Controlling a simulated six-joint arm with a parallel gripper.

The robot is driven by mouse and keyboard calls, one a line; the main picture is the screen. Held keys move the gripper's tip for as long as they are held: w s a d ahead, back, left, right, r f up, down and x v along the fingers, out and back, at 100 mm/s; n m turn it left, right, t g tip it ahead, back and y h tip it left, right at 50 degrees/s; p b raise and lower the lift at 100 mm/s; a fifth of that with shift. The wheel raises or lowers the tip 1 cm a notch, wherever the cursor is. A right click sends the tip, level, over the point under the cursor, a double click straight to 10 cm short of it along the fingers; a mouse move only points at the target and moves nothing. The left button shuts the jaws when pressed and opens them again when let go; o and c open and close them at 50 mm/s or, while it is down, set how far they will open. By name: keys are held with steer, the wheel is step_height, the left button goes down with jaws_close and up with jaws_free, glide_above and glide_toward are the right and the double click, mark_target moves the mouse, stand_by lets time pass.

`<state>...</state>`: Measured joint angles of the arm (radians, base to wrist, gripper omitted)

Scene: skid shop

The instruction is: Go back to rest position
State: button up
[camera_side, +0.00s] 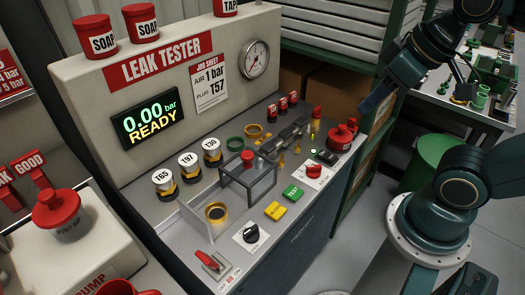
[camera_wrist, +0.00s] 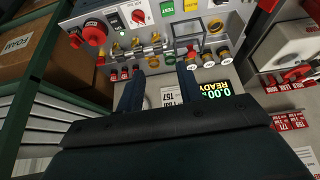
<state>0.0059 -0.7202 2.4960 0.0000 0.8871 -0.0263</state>
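My gripper (camera_side: 368,104) is raised in the upper right of the side view, to the right of the leak tester (camera_side: 222,120) and above the right end of its bench. In the wrist view my gripper (camera_wrist: 158,88) shows two dark fingers set apart with nothing between them. It is open and empty. Past the fingers, the wrist view shows the tester's panel upside down, with its display (camera_wrist: 215,90) reading 0.00 and READY.
The bench carries plugs labelled T65 (camera_side: 165,183), T97 (camera_side: 189,167) and T57 (camera_side: 212,151), a clear guard box (camera_side: 248,180), valves and knobs. A red-capped pot (camera_side: 341,137) stands at its right end. Shelving with cardboard boxes (camera_side: 335,97) is behind my gripper. A green drum (camera_side: 437,160) stands right.

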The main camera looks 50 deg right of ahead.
steer(key=shift+s+r, duration=0.1)
steer(key=shift+s, duration=0.2)
steer(key=shift+w, duration=0.1)
steer(key=shift+w+d+f+n+g, duration=1)
steer(key=shift+w+f+n, duration=0.85)
steer(key=shift+f, duration=1.65)
steer(key=shift+w+d+f+n+g, duration=0.8)
steer(key=shift+w+d+f+n, duration=0.4)
steer(key=shift+w+f, duration=1.8)
steer(key=shift+w+d+f+n+g, duration=1.05)
steer(key=shift+w+f+n, duration=0.55)
steer(key=shift+f, duration=2.4)
steer(key=shift+w+d, duration=0.1)
steer(key=shift+f, duration=0.15)
